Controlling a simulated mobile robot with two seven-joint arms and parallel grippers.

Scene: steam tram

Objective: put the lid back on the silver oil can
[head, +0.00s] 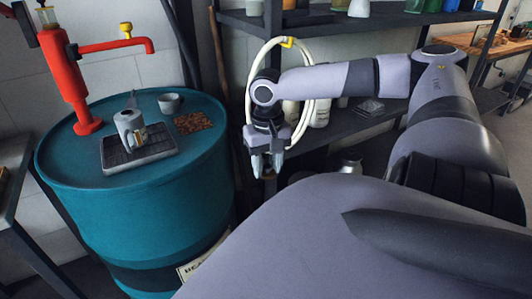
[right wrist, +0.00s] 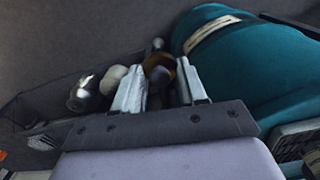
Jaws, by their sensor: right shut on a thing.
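The silver oil can (head: 130,132) stands upright on a dark drip tray (head: 152,158) on top of the teal drum, in the head view. Its top looks dark and open, and a thin spout points up behind it. My right gripper (head: 266,163) hangs pointing down to the right of the drum, apart from the can. In the right wrist view my right gripper (right wrist: 162,88) has its fingers apart around a small grey rounded thing, apparently the lid (right wrist: 168,76). The lid is hard to make out in the head view. My left gripper is out of view.
The teal drum (head: 70,172) also carries a red hand pump (head: 72,80), a grey mug (head: 170,103) and a brown patch of small bits (head: 193,122). Dark shelves (head: 370,118) with bottles and a white hose loop stand behind my right arm. Open space lies between gripper and drum.

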